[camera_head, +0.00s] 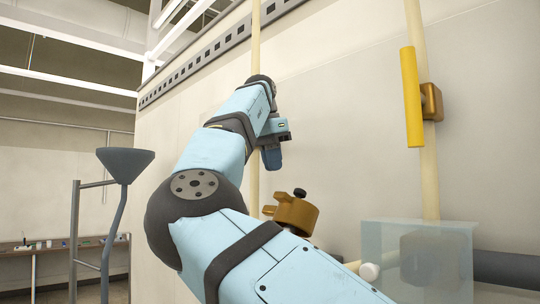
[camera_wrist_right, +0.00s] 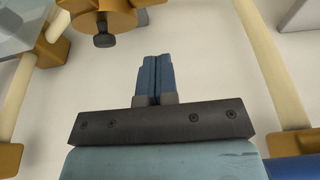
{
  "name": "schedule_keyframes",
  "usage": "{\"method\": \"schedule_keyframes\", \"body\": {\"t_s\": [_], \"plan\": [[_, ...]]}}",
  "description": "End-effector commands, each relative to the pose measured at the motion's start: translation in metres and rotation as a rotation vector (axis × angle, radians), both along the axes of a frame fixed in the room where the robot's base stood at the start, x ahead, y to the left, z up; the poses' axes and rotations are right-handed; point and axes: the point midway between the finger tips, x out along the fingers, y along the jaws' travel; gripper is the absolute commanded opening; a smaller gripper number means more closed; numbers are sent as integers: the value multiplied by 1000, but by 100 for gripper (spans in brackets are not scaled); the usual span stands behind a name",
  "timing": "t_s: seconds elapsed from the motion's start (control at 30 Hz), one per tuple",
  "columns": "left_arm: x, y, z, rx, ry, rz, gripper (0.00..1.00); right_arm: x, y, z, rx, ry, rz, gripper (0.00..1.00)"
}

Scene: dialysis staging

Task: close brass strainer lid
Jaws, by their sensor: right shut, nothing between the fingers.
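The brass strainer (camera_head: 297,214) is a gold-brown round body low on the wall piping, partly hidden behind my right arm. A dark knob (camera_head: 299,192) stands on it. In the right wrist view a round brass part (camera_wrist_right: 98,20) with a dark knob (camera_wrist_right: 103,40) shows at the top left. I cannot tell how far the lid stands open. My right gripper (camera_head: 271,162) is above and slightly left of the strainer, clear of it. Its blue fingers (camera_wrist_right: 152,62) are together with nothing between them. My left gripper is not in view.
A valve with a long yellow handle (camera_head: 411,97) sits on the right vertical pipe (camera_head: 428,170). A translucent box (camera_head: 375,245) stands at the lower right, in front of dark piping. A grey funnel (camera_head: 125,160) on a stand is at left. The wall above the strainer is bare.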

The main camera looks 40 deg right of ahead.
Motion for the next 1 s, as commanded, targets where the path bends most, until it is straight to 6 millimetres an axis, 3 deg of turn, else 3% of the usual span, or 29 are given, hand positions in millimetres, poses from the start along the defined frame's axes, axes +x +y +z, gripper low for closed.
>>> {"method": "schedule_keyframes", "body": {"t_s": [0.03,0.13,0.4,1.0], "plan": [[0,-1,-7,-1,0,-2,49,1,-3,-16,0,2,-4,0],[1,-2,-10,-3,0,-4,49,1,-8,-35,0,3,-4,0],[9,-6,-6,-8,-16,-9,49,0,7,-65,-1,-1,1,0],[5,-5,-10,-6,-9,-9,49,-1,9,-71,-7,-2,0,0]]}}
